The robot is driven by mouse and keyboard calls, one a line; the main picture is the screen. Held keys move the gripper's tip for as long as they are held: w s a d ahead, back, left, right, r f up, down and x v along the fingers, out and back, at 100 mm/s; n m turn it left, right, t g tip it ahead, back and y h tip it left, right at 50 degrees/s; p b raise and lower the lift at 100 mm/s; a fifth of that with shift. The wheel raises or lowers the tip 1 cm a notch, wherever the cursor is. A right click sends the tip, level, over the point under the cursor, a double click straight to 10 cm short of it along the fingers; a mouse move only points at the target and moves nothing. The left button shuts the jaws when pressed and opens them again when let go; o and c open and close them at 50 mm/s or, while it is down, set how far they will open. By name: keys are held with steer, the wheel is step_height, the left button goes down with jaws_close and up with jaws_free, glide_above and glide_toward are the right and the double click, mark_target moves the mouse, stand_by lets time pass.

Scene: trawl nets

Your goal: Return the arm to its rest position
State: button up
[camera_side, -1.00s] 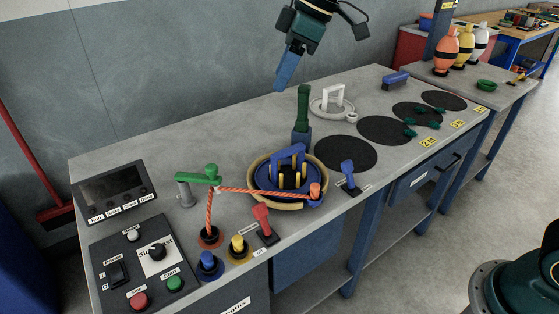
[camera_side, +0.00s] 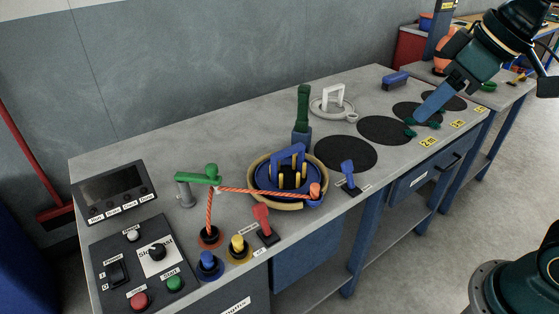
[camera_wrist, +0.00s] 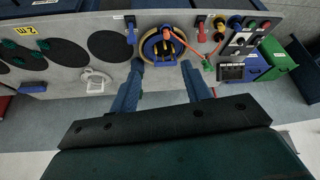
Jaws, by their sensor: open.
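My gripper (camera_side: 424,114) is in the right part of the side view, in front of the row of black discs in the picture. Its blue fingers point down and left, with the bench top behind them. In the wrist view my gripper (camera_wrist: 162,72) shows two blue fingers apart with nothing between them. Whether the fingertips touch anything on the bench cannot be told, but they look raised above it.
The bench (camera_side: 240,120) carries a winch drum in a round tray (camera_side: 318,195), a green-topped post (camera_side: 303,110), a white ring with a handle (camera_side: 340,100), a blue lever (camera_side: 348,175) and a control panel (camera_side: 135,265). Orange rope (camera_side: 250,191) runs to the tray.

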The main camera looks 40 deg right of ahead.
steer(key=s+d+f+m+h, duration=0.1)
steer(key=s+d+f, duration=0.3)
steer(key=s, duration=0.4)
steer(key=shift+s+f+m, duration=0.2)
steer(key=shift+f+m, duration=0.45)
steer(key=shift+m, duration=0.25)
